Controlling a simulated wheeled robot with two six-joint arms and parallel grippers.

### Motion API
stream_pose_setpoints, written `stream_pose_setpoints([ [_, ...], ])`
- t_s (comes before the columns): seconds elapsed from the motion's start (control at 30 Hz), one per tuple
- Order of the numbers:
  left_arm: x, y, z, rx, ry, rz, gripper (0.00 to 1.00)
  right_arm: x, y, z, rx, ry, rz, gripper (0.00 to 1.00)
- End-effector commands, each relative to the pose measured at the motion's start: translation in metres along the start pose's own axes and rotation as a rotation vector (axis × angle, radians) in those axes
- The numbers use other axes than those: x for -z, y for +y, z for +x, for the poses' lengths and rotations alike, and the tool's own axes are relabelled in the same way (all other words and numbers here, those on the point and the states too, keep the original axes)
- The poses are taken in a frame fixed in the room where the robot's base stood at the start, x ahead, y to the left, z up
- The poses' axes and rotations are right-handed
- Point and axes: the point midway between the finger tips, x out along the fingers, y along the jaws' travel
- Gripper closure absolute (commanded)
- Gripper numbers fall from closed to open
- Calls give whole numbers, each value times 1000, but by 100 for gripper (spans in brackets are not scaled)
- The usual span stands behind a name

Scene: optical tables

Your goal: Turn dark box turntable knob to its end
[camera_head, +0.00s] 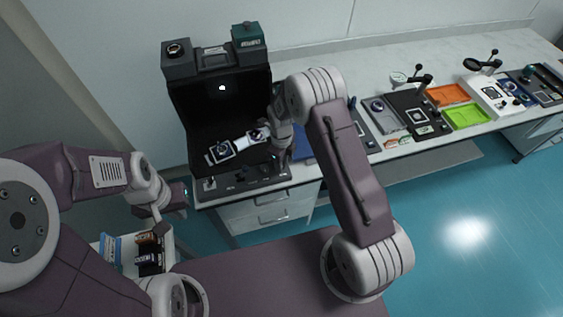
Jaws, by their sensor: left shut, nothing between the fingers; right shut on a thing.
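The dark box (190,105) stands open-fronted at the left end of the bench. Inside it are a light plate with a round mount (221,151) and a second small stage (257,135). A dark control panel (240,181) with small knobs runs along its front. My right gripper (279,163) points down at the panel's right end and is shut on what appears to be the turntable knob, which the fingers hide. My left gripper (180,198) is shut and empty, left of the bench and away from the box.
Devices on top of the box include a dark unit (178,58) and a green-topped unit (248,42). Right along the bench are an orange tray (447,95), a green tray (466,116) and several instruments. A small rack of boxes (148,251) sits below my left gripper. Floor at right is clear.

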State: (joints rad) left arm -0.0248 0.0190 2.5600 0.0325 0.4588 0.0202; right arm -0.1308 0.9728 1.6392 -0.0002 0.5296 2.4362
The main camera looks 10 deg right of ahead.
Motion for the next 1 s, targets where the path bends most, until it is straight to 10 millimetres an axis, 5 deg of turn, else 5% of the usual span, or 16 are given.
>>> stream_pose_setpoints([
  [0.9, 0, 0, 1, 0, 0, 0, 100, 0, 0, -1, 1, -2, 164, 100],
  [0.93, 0, 0, 1, 0, 0, 0, 100, 0, 0, -1, 1, -2, 163, 68],
  [1.0, 0, 0, 1, 0, 0, 0, 100, 0, 0, -1, 1, -2, 163, 51],
])
